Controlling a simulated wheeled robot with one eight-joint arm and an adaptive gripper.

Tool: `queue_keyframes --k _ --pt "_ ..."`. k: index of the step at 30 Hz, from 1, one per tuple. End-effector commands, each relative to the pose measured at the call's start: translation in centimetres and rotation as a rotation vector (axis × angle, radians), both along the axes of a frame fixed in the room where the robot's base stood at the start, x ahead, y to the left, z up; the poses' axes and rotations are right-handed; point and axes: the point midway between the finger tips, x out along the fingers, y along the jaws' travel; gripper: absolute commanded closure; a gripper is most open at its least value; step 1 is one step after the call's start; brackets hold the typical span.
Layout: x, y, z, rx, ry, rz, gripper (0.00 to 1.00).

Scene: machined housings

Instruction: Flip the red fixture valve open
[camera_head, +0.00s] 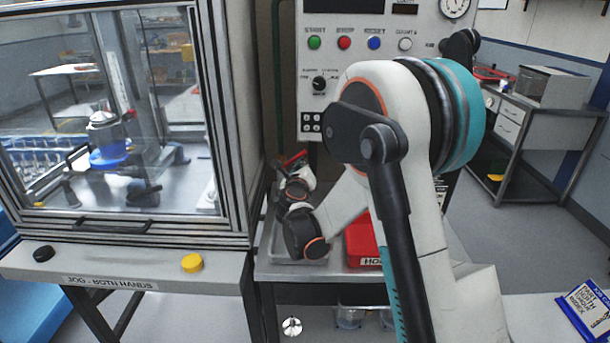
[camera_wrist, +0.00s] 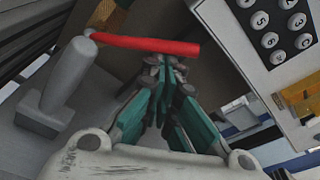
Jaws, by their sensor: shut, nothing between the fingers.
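The red valve lever (camera_wrist: 145,43) lies nearly level across the top of the wrist view. Its left end meets a grey stem (camera_wrist: 68,76) standing on a grey block. In the head view a red bar (camera_head: 295,157), likely the same lever, shows beside the cabinet, above my wrist. My gripper (camera_wrist: 168,62) is shut and empty. Its fingertips are at the lever's lower edge, towards the free right end; I cannot tell whether they touch it. In the head view my arm hides most of the gripper.
A keypad panel (camera_wrist: 275,30) is close to the right of the lever in the wrist view. The glass-doored machine (camera_head: 232,130) stands to the left. A red bin (camera_head: 362,243) and a grey tray (camera_head: 285,258) sit on the bench below my wrist. A button panel (camera_head: 345,60) rises behind.

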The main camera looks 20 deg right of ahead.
Motion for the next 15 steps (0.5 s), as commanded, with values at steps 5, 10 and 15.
queue_keyframes --k 5,10,15 --pt "0.2 0.5 1.4 0.000 0.000 0.001 1.00" --pt "0.4 1.2 2.5 0.001 -0.001 0.003 1.00" --pt "0.6 1.9 3.4 0.001 -0.001 0.001 1.00"
